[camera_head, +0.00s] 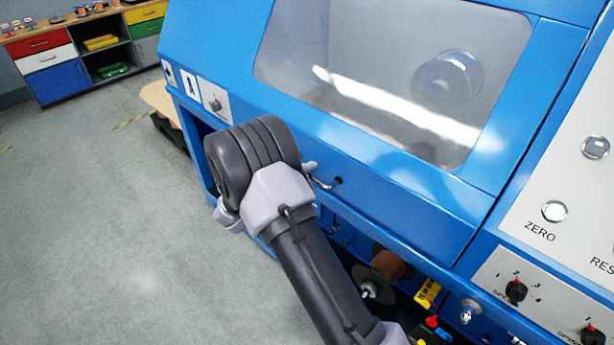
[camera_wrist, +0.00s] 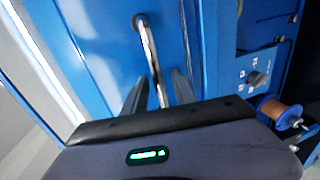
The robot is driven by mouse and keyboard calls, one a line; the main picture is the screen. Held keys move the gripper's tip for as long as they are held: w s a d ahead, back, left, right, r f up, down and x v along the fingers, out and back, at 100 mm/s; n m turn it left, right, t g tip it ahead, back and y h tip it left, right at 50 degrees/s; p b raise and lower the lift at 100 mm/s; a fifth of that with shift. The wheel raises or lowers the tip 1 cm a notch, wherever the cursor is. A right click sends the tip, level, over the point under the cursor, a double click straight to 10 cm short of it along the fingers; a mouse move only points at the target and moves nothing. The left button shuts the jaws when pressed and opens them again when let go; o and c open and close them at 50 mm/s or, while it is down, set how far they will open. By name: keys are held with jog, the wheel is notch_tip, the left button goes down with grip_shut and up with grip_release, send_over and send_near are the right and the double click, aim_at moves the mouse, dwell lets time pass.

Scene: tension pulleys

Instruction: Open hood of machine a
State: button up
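Machine A is a large blue machine with a letter A plate (camera_head: 191,86) on its left front. Its hood (camera_head: 225,50) is down and has a clear window (camera_head: 390,75). The hood's metal bar handle (camera_head: 322,184) sits on the lower front, partly hidden by my arm. In the wrist view the handle (camera_wrist: 150,50) runs from its mount down between my two fingers. My gripper (camera_wrist: 159,92) is open, one finger on each side of the bar, with small gaps showing. In the head view the fingers are mostly hidden behind my wrist.
A control panel with a ZERO button (camera_head: 554,212) and knobs is at the right. Below the hood are a copper spool (camera_head: 388,264) and a yellow label (camera_head: 427,293). A drawer cabinet (camera_head: 60,83) stands far left. The grey floor (camera_head: 100,220) at left is clear.

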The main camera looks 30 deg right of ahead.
grip_shut()
dwell(1.4)
